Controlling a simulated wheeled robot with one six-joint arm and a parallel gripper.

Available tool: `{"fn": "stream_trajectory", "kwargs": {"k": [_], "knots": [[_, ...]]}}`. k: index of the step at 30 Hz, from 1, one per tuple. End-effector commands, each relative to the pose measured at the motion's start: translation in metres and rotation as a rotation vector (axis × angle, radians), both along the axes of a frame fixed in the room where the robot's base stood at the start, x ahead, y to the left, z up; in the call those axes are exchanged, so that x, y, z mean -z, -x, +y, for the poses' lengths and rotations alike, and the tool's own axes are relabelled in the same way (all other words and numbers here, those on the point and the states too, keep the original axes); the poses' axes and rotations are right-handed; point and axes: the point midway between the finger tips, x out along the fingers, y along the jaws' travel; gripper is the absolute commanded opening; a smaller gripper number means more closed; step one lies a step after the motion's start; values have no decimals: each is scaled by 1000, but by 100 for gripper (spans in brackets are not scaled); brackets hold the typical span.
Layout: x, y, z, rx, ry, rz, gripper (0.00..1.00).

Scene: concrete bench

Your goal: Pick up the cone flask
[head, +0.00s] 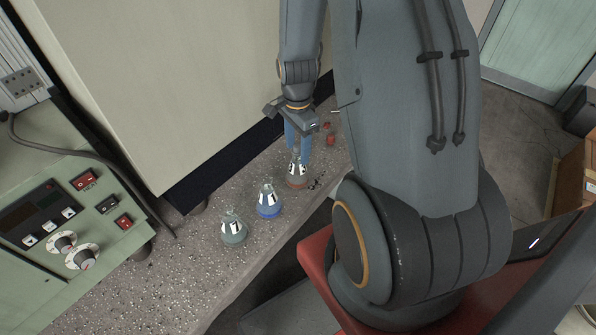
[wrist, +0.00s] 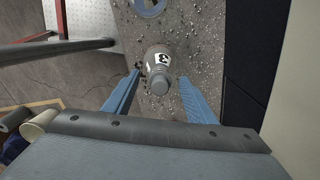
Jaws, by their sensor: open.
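Each carries a white label with a dark mark. In the wrist view a flask with a grey neck (wrist: 156,62) sits between the two open fingertips (wrist: 159,80), seen from above. I cannot tell whether either finger touches it. Part of a blue flask (wrist: 148,5) shows at the top edge.
A green control box (head: 60,235) with knobs and switches stands on the left of the speckled bench (head: 165,285). A large beige panel (head: 165,85) rises behind the flasks. Small red items (head: 328,133) lie just beyond my gripper. The bench's front edge is close to the flasks.

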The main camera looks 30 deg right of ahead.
Motion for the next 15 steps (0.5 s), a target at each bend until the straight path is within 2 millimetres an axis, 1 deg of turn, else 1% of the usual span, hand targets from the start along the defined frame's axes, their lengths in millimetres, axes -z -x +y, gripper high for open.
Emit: {"fn": "stream_trajectory", "kwargs": {"k": [3,6,10,15], "knots": [[12,1,0,0,-1,2,51],[20,1,0,0,0,0,51],[25,1,0,0,0,0,51],[25,0,0,-1,0,-1,51]]}}
